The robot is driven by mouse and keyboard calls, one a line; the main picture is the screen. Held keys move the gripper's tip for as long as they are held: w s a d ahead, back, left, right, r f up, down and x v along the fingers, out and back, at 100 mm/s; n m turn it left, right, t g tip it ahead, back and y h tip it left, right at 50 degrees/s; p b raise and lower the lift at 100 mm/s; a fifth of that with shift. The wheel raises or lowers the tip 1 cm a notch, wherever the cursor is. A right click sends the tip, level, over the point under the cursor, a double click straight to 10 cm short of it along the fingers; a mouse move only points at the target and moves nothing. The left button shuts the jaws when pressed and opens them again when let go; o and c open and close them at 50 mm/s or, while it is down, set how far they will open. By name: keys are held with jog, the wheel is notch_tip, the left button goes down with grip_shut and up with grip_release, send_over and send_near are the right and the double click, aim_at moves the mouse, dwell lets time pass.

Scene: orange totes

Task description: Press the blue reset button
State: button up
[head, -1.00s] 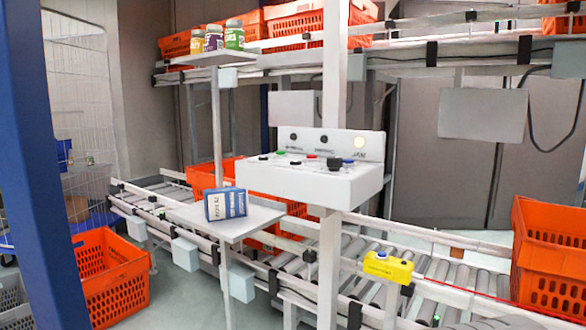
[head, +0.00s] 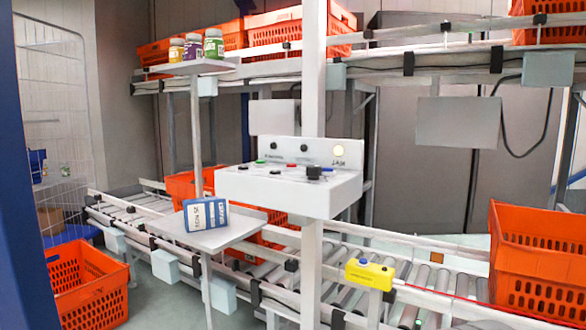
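The white control box (head: 285,190) stands on a pale post near the middle of the head view. On its top are a green button (head: 260,162), a red button (head: 290,165), a large black knob (head: 314,172) and a small blue button (head: 327,169) at the right, partly behind the knob. A lit yellowish lamp (head: 339,150) is on its upright back panel, above the word JAM. A yellow box (head: 370,275) on the conveyor's near rail also carries a small bluish button (head: 363,261). Neither button's label is readable. My gripper is not in view.
A small shelf (head: 215,240) holding a blue carton (head: 206,215) juts out left of the control box. A roller conveyor (head: 340,298) runs behind and below. Orange totes stand at left (head: 88,290) and right (head: 535,265). A blue post (head: 22,200) is at the left edge.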

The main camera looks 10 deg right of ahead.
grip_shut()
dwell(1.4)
